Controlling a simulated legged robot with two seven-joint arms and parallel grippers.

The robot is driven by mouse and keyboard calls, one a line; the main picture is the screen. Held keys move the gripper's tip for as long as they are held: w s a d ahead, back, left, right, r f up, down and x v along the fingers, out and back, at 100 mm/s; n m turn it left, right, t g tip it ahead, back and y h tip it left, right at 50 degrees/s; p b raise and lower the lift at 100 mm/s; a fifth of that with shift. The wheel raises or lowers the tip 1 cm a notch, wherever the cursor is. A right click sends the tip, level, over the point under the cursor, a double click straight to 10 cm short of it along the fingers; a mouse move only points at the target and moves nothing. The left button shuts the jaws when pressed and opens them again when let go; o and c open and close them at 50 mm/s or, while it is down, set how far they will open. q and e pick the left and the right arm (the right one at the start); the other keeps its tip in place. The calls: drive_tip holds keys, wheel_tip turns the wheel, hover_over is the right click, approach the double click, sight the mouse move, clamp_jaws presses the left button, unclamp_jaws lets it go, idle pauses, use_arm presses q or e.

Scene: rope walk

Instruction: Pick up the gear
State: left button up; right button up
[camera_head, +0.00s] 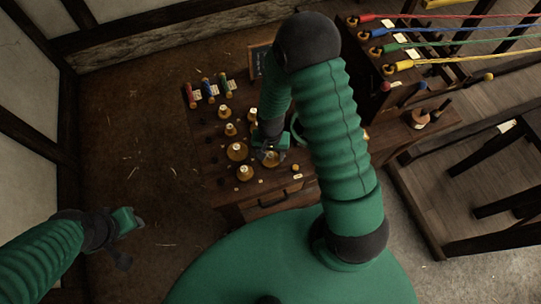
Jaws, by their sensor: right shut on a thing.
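My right gripper (270,148) reaches down over the wooden bench and is shut on a brass gear (270,158). The gripper fingers hide part of this gear, and I cannot tell whether it touches the bench top. Other brass pieces stand to its left, among them a large one (236,152) and a smaller one with a pale top (244,173). My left gripper (125,236) hangs over the floor at the lower left, away from the bench. Its fingers are too dark and small to tell their opening.
The dark wooden bench (213,170) carries red, blue and green spools (207,88) at its back left and a small dark board (259,60) behind. A rack with coloured ropes (450,31) stands at the right. The brown floor (150,130) left of the bench is clear.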

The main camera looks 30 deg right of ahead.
sight(271, 153)
drive_tip(key=shift+d, duration=0.1)
drive_tip(key=shift+r, duration=0.2)
wheel_tip(271, 153, up, 3)
drive_tip(key=shift+w+r, duration=0.1)
drive_tip(key=shift+r, duration=0.05)
drive_tip(key=s, duration=0.2)
drive_tip(key=s+b, duration=0.1)
drive_tip(key=s, duration=0.5)
drive_tip(key=shift+s+a+r+b, duration=0.15)
drive_tip(key=shift+a+r+b, duration=0.1)
drive_tip(key=shift+a+b, duration=0.05)
drive_tip(key=s+r+p, duration=0.1)
drive_tip(key=p, duration=0.2)
drive_tip(key=shift+r, duration=0.1)
drive_tip(key=s+r+p, duration=0.3)
drive_tip(key=s+p, duration=0.4)
drive_tip(key=p, duration=0.7)
drive_tip(key=shift+a+r, duration=0.15)
drive_tip(key=shift+r, duration=0.15)
drive_tip(key=shift+w, duration=0.1)
